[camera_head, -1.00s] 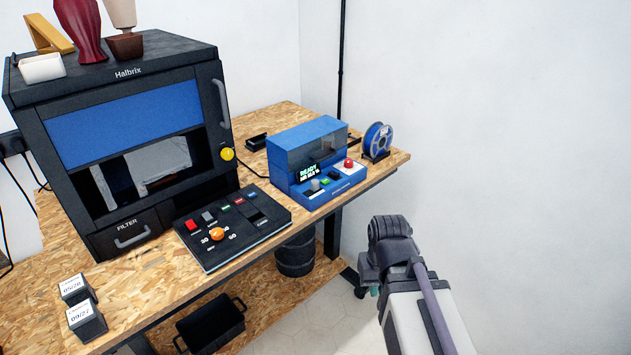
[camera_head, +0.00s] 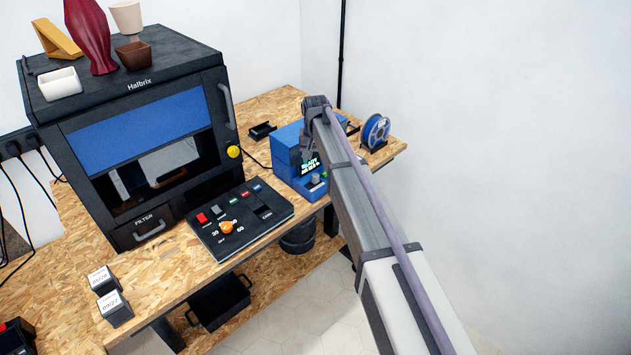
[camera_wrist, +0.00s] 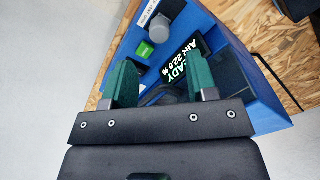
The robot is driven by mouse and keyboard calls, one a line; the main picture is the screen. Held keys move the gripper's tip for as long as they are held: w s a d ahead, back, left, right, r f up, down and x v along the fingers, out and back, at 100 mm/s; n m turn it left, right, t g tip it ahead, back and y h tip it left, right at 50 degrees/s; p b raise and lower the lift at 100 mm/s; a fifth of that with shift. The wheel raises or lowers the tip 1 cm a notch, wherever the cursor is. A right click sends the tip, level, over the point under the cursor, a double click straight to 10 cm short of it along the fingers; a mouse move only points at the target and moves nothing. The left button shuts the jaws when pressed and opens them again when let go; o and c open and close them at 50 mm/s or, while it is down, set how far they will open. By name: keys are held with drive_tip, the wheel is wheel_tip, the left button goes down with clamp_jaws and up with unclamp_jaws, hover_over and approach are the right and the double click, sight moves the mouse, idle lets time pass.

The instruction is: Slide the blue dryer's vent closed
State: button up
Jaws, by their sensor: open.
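The blue dryer (camera_head: 287,160) stands on the bench, its right part hidden behind my arm. In the wrist view the dryer (camera_wrist: 243,82) fills the area ahead, tilted in the picture. Its lit display (camera_wrist: 180,62), grey knob (camera_wrist: 159,28) and green button (camera_wrist: 145,49) show there. I cannot make out the vent or its position for certain. My gripper (camera_wrist: 161,72) is open, with its two green fingers apart in front of the dryer's face and nothing seen held. I cannot tell whether they touch it. In the head view the gripper is mostly hidden by my arm.
A black Halbrix printer (camera_head: 140,130) and a control panel (camera_head: 240,220) stand left of the dryer. A blue spool (camera_head: 376,132) stands to its right and a small black tray (camera_head: 262,131) behind it. The floor and wall at right are clear.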

sight(316, 175)
wheel_tip(316, 175, down, 7)
drive_tip(key=b, duration=0.5)
drive_tip(key=shift+f, duration=0.15)
drive_tip(key=shift+r, duration=0.2)
clamp_jaws()
